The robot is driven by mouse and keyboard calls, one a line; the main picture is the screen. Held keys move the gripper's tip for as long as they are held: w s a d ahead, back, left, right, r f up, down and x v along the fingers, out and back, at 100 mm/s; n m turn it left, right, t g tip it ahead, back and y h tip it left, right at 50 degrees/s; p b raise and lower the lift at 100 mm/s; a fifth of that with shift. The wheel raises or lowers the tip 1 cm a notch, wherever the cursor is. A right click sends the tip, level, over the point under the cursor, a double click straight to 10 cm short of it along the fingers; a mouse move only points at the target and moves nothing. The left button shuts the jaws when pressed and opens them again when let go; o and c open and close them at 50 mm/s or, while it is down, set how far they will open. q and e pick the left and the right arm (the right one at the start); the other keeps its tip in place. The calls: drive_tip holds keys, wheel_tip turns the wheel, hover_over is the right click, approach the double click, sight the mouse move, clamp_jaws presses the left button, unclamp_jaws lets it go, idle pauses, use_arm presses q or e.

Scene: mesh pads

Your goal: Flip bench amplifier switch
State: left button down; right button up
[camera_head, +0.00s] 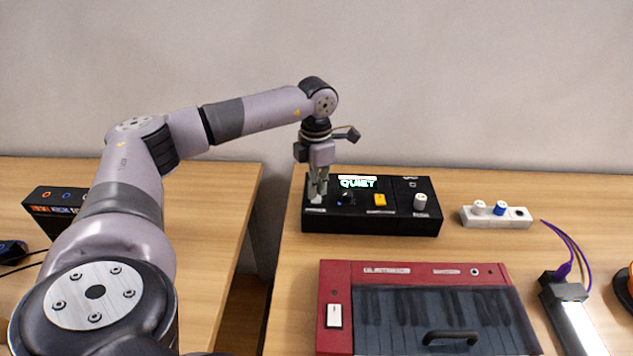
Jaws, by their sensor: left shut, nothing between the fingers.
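The bench amplifier appears to be the black box (371,222) near the back of the right table, with a lit green display reading QUIET (357,182). A small pale switch (315,200) sits at the left end of its top. A dark knob with a blue mark, a yellow button (380,199) and a white knob (420,202) also sit on it. My left gripper (318,194) points down, shut and empty, right at the pale switch and partly covering it. I cannot tell whether the fingertips touch it or which way it is set. My right gripper is not in view.
A red keyboard case (336,280) with a dark cover and handle lies in front. A white box with knobs (494,217) and a lit lamp bar (582,325) with purple cable are right. A gap (243,290) separates the left table, which holds another black box (58,212).

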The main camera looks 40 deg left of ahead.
sight(316, 199)
use_arm(q)
drive_tip(key=shift+f+b, duration=0.6)
drive_tip(key=shift+f, duration=0.4)
drive_tip(key=shift+r, duration=0.15)
drive_tip(key=shift+r+p, duration=2.85)
drive_tip(key=shift+r, duration=0.55)
